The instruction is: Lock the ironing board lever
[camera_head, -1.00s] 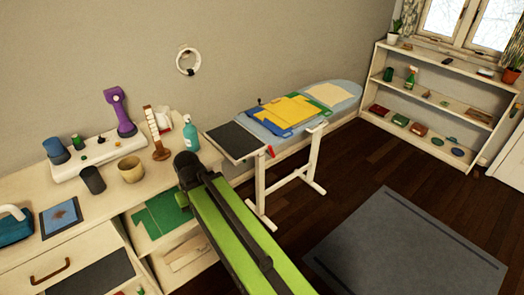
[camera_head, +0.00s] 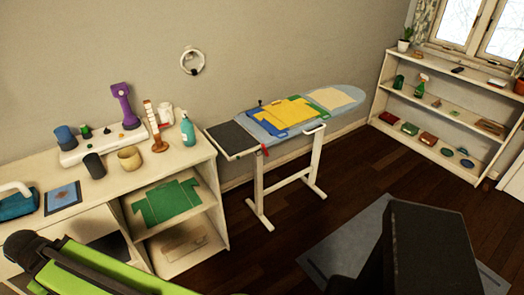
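The ironing board (camera_head: 340,91) stands against the wall in the middle of the head view, with a pale blue top and a white frame. A small red piece (camera_head: 265,149), perhaps the lever, is at its near left edge, beside the dark panel (camera_head: 232,137). It is too small to tell whether it is locked. A white handle-like piece (camera_head: 315,128) is on the front edge. My green arm crosses the lower left. A large black block, possibly part of my arm, is at the lower right. My gripper's fingers do not show.
Folded yellow and blue cloth (camera_head: 290,113) lies on the board. A white cabinet (camera_head: 206,160) with bottles and cups stands to the left. A white shelf (camera_head: 440,105) stands at the right. Dark floor (camera_head: 345,185) is open before the board, with a grey mat (camera_head: 345,245).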

